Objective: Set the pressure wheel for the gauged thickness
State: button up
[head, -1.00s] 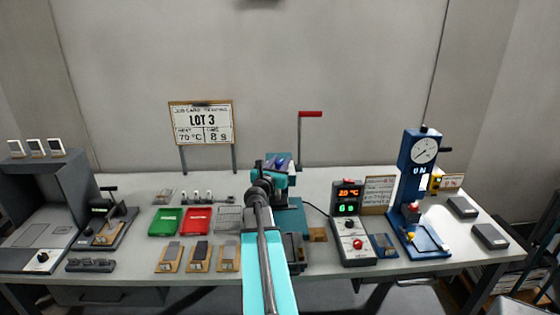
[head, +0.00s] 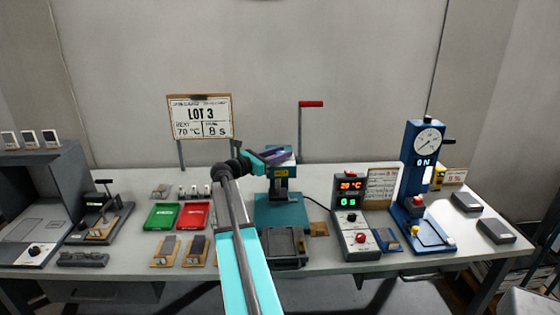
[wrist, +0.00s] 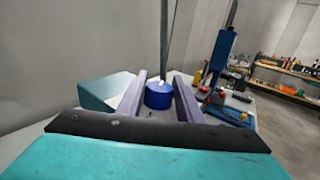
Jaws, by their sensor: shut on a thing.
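The pressure wheel (wrist: 158,97) is a blue round knob with a white mark on top, seen in the wrist view between my two purple fingers. My gripper (wrist: 158,92) is shut on it from the sides. In the head view my gripper (head: 280,157) lies across the top of the teal press (head: 283,212), reaching in from the left, and the wheel is mostly hidden there.
A red-handled lever (head: 299,130) rises behind the press. A control box (head: 354,220) with red and green displays stands right of it. A LOT 3 card (head: 202,117) reads 70 °C, 8 s. Green (head: 161,216) and red (head: 194,215) trays lie left.

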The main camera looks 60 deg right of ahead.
jog(key=shift+d+f+m+g+y+b, duration=0.1)
jog(key=shift+f+m+g+y+b, duration=0.05)
jog(key=shift+m+g+y+b, duration=1.45)
jog(key=shift+d+f+m+g+y+b, duration=0.1)
jog(key=shift+m+g+y+b, duration=0.85)
jog(key=shift+g+b, duration=1.25)
jog(key=m+g+y+b, duration=0.1)
jog(key=m+b, duration=0.1)
jog(key=b, duration=0.1)
jog(key=shift+s+a+y, duration=0.1)
jog(key=shift+s+y, duration=0.05)
jog(key=shift+y, duration=0.1)
jog(key=shift+s+a+r+m+g+y+b, duration=0.1)
jog(key=shift+m+g+y+b, duration=0.25)
jog(key=shift+y+b, duration=0.2)
jog(key=o, duration=1)
jog(key=shift+o, duration=0.2)
jog(key=shift+r, duration=0.1)
